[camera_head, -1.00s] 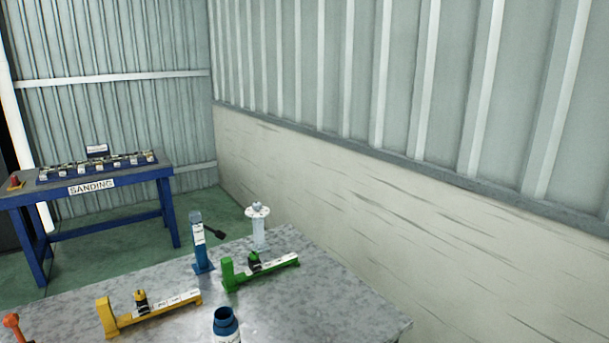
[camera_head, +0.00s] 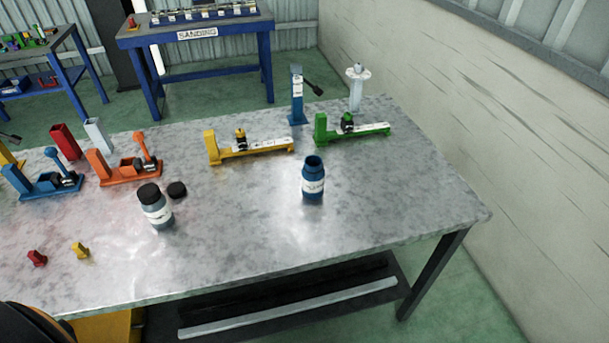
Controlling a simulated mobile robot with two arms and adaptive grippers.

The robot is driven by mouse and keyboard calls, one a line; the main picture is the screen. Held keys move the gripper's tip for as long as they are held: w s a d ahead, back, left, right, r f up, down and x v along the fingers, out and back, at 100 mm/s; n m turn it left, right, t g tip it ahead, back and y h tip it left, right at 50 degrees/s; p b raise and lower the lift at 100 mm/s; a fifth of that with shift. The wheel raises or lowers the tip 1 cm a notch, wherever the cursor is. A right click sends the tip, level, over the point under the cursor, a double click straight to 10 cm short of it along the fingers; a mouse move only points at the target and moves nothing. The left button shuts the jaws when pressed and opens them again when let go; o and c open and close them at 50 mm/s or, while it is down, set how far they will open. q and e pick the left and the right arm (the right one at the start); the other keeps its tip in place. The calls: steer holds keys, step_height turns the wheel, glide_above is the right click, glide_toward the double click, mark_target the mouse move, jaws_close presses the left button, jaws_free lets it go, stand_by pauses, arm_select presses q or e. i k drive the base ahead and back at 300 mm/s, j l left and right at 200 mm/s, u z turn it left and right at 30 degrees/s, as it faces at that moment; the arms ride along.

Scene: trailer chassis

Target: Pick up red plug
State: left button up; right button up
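The red plug (camera_head: 37,258) is a small red piece on the metal table (camera_head: 240,230), near its front edge at the lower left of the head view. A similar yellow plug (camera_head: 81,250) lies just to its right, apart from it. Neither gripper shows in the head view, so I cannot see whether either is open or shut. A dark rounded shape with an orange edge at the bottom left corner may be part of my own body.
On the table stand a grey bottle with a black cap (camera_head: 156,206), a loose black cap (camera_head: 176,189) and an open blue bottle (camera_head: 313,178). Orange (camera_head: 128,170), yellow (camera_head: 250,147) and green (camera_head: 352,129) fixtures line the back. The table's right part is mostly clear.

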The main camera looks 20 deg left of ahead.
mark_target(38, 260)
steer(key=u, duration=2.45)
steer(key=i+j, duration=0.1)
